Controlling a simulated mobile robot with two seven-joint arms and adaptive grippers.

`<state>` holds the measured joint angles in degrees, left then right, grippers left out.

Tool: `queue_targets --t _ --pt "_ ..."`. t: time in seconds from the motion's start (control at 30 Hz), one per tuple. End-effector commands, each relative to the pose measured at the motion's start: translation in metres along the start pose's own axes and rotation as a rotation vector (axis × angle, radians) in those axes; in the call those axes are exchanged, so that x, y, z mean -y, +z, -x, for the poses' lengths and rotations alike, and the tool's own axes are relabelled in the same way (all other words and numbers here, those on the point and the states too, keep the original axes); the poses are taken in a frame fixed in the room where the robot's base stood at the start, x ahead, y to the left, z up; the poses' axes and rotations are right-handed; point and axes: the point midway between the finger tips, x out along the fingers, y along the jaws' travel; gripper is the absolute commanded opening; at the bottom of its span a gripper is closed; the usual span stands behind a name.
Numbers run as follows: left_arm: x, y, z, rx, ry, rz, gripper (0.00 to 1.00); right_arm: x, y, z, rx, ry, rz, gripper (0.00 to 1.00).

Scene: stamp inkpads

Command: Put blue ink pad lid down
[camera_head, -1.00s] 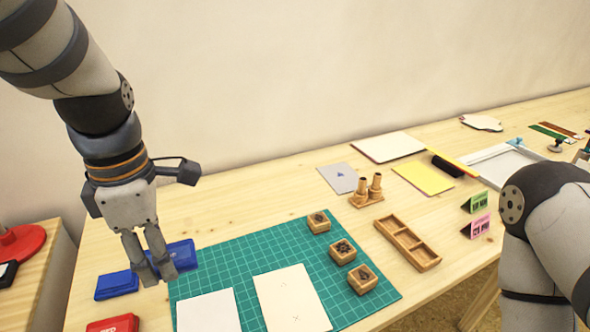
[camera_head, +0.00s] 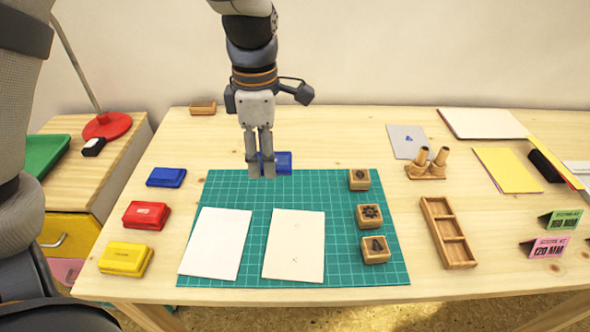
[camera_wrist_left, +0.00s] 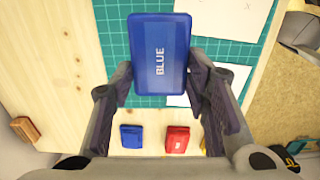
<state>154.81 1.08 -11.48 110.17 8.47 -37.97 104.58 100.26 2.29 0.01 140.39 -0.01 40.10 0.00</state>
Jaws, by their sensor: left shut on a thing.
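My left gripper (camera_head: 261,174) points down over the back edge of the green mat and is shut on the blue ink pad lid (camera_head: 284,160). In the left wrist view the lid (camera_wrist_left: 160,55) lies between both fingers, with its "BLUE" lettering facing the camera. The fingers hide part of it in the head view. I cannot tell whether it touches the mat. The other blue ink pad part (camera_head: 166,177) sits on the table left of the mat, and also shows in the left wrist view (camera_wrist_left: 131,136). My right gripper is not in view.
The green mat (camera_head: 341,245) holds two white sheets and several wooden stamps on its right. Red (camera_head: 146,215) and yellow (camera_head: 126,259) ink pads stand left of it. A wooden tray (camera_head: 447,233) is at right. Bare table lies behind the mat.

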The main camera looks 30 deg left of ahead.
Motion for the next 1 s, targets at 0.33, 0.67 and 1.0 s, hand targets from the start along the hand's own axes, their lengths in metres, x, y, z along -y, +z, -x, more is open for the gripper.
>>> queue_targets --t 0.33,0.67,1.0 --pt "-0.059 0.034 -0.066 -0.005 -0.008 0.000 0.28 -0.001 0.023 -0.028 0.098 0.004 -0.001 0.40" --pt "-0.068 0.039 -0.105 -0.001 -0.003 0.000 0.28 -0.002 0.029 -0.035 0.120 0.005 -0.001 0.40" --pt "-0.068 0.039 -0.108 0.000 0.000 0.000 0.28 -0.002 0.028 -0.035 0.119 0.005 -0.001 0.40"
